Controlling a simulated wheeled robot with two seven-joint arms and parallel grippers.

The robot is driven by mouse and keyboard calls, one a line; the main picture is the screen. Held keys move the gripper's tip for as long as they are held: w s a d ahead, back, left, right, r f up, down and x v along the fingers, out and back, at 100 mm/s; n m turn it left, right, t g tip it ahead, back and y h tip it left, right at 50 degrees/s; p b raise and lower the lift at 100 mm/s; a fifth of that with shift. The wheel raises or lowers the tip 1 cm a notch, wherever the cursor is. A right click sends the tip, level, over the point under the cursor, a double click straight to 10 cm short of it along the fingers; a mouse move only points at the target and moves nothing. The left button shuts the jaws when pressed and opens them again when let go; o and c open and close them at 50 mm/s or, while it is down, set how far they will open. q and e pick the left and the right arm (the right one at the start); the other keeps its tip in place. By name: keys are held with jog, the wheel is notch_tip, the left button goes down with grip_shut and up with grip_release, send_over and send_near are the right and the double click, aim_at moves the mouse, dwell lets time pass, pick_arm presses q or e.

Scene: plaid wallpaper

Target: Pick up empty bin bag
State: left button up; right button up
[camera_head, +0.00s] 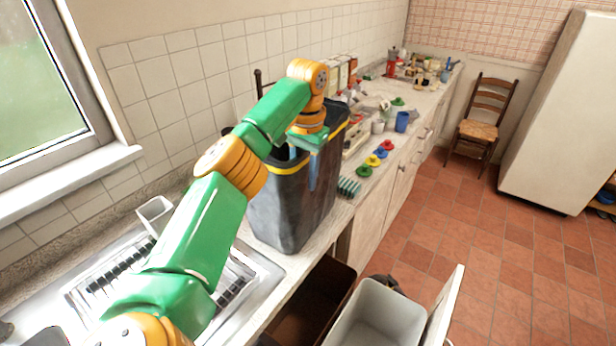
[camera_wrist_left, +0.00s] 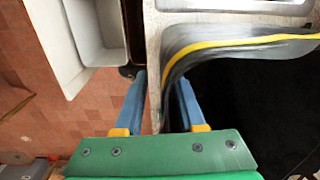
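The bin bag (camera_head: 290,205) is a dark grey, open-topped bag with a yellow band along its rim. It stands upright on the counter beside the sink, and its inside looks dark and empty. My left gripper (camera_head: 303,162) points down at the bag's near rim. In the left wrist view the blue fingers (camera_wrist_left: 159,90) are apart, with the bag's grey wall (camera_wrist_left: 180,58) at the right finger and the left finger outside the bag. I cannot tell whether they touch it. My right gripper is out of view.
A pale open bin (camera_head: 375,318) stands below the counter's front edge, beside an open brown compartment (camera_head: 312,300). The sink (camera_head: 262,272) with a rack is at left. Several coloured items and a blue cup (camera_head: 402,121) crowd the counter farther back. The floor at right is mostly clear.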

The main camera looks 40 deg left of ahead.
pick_arm(q)
jog(key=shift+s+a+f, duration=0.35)
jog(key=shift+a, duration=0.05)
jog(key=shift+w+d, duration=0.15)
jog(key=shift+d, duration=0.05)
grip_shut()
jog(key=shift+a, duration=0.1)
dwell(0.9)
